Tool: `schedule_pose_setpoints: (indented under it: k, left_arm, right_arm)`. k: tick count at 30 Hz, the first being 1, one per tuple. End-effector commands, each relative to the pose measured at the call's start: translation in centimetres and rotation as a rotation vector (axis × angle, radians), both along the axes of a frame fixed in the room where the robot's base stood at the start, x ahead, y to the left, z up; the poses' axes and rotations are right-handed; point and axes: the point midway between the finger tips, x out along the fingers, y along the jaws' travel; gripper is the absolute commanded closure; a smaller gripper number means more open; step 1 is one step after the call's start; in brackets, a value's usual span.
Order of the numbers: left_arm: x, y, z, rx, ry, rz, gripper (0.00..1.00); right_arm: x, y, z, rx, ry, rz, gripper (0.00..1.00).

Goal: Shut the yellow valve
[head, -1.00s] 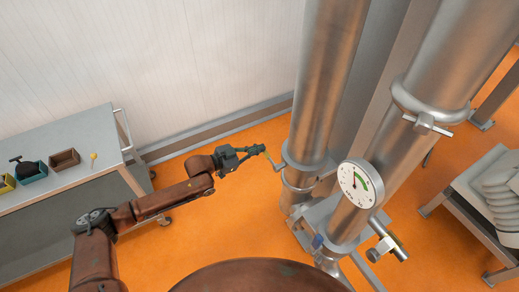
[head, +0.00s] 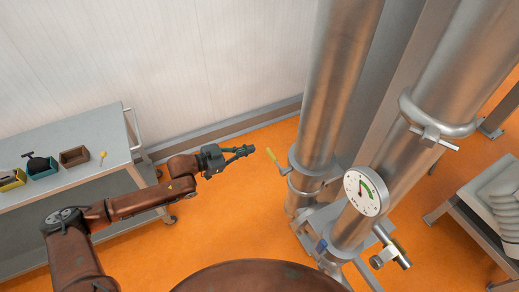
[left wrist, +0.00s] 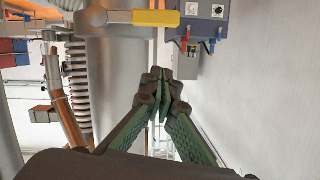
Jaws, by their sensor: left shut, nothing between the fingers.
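The yellow valve handle (head: 271,155) sticks out to the left from the rear steel pipe (head: 323,120), on a thin metal lever. In the left wrist view the yellow handle (left wrist: 155,18) lies sideways across the top, in front of the pipe. My left gripper (head: 253,149) is shut and empty, just left of the handle with a small gap between them. In the left wrist view its green fingers (left wrist: 162,82) meet below the handle and do not touch it. My right gripper is not in view.
A round gauge (head: 366,191) sits by the front pipe (head: 440,85), with a blue-handled fitting (head: 321,245) below. A grey cart (head: 70,150) with small bins stands at left. A grey stand (head: 480,205) is at right. Orange floor (head: 235,220) is clear between.

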Motion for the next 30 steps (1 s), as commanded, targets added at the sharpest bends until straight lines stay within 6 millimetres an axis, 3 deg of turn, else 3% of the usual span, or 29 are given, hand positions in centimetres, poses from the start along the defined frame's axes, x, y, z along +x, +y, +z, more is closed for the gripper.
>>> schedule_pose_setpoints:
  k: [8,25,28,30]
  left_arm:
    - [-1.2,1.9,0.6,-0.001,0.000,-0.001,1.00]
    - [-1.2,2.0,0.6,-0.002,-0.001,0.000,1.00]
    - [-0.5,2.4,-0.5,-0.002,0.001,0.019,1.00]
    - [0.7,3.4,-2.7,0.001,0.003,0.058,1.00]
  right_arm:
    - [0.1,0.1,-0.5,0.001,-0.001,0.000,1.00]
    - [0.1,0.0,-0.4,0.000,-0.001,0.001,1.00]
    - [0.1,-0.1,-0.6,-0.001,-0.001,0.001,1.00]
    - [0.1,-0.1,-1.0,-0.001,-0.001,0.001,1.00]
